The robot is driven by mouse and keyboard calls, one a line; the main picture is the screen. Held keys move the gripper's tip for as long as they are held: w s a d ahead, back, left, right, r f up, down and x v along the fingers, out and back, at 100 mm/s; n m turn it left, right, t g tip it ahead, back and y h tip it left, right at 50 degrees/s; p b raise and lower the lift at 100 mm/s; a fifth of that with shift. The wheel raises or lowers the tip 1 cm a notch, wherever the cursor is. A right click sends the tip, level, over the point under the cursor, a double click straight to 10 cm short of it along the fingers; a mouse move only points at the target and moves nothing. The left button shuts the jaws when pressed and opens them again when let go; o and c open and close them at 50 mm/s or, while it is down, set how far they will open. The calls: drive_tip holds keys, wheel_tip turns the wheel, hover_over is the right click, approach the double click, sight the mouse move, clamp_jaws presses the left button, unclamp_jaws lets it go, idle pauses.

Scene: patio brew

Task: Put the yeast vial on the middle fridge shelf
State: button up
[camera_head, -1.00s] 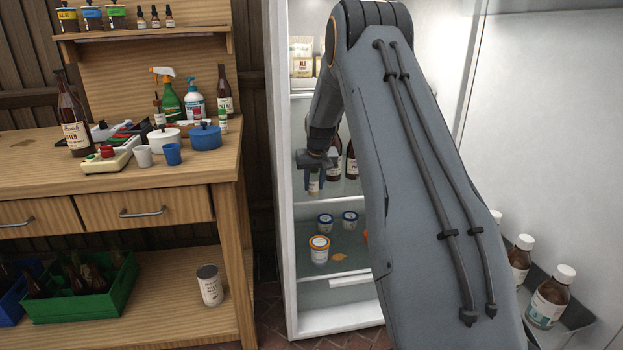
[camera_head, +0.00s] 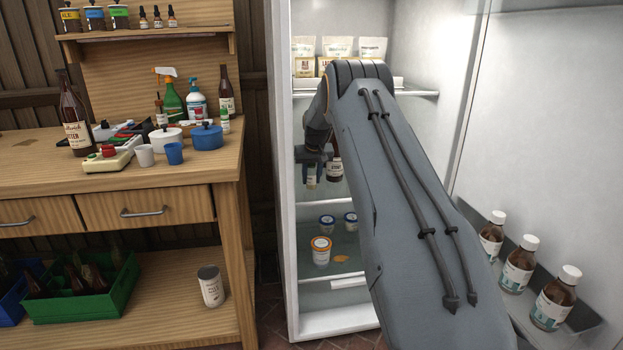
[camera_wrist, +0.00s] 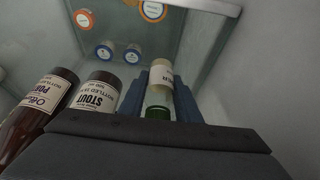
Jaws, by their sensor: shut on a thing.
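The yeast vial (camera_head: 311,180) has a pale label and a green end, and hangs upright in my gripper (camera_head: 313,168) inside the open fridge. In the wrist view, the vial (camera_wrist: 160,88) sits between the two blue fingers, which are shut on it. Brown bottles stand close beside it on the middle fridge shelf: a stout bottle (camera_wrist: 97,93) and another brown bottle (camera_wrist: 40,105). In the head view, one bottle (camera_head: 335,171) shows just right of the vial. My arm hides much of this shelf, and I cannot tell whether the vial touches it.
Lidded tubs (camera_head: 321,250) and an orange patch (camera_head: 341,259) are on the lower shelf. Bags and cartons (camera_head: 337,47) fill the top shelf. The open door at right holds white-capped bottles (camera_head: 552,298). A wooden workbench (camera_head: 150,183) stands left of the fridge.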

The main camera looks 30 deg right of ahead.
drive_tip(key=shift+f, duration=0.1)
drive_tip(key=o, duration=1.1)
drive_tip(key=shift+r, duration=0.35)
drive_tip(key=s+a, duration=0.1)
drive_tip(key=s, duration=0.3)
drive_tip(key=s+a, duration=0.1)
drive_tip(key=s, duration=0.3)
drive_tip(key=s+a+p, duration=0.1)
drive_tip(key=s, duration=0.3)
drive_tip(key=shift+a+r, duration=0.25)
drive_tip(key=shift+r, duration=0.05)
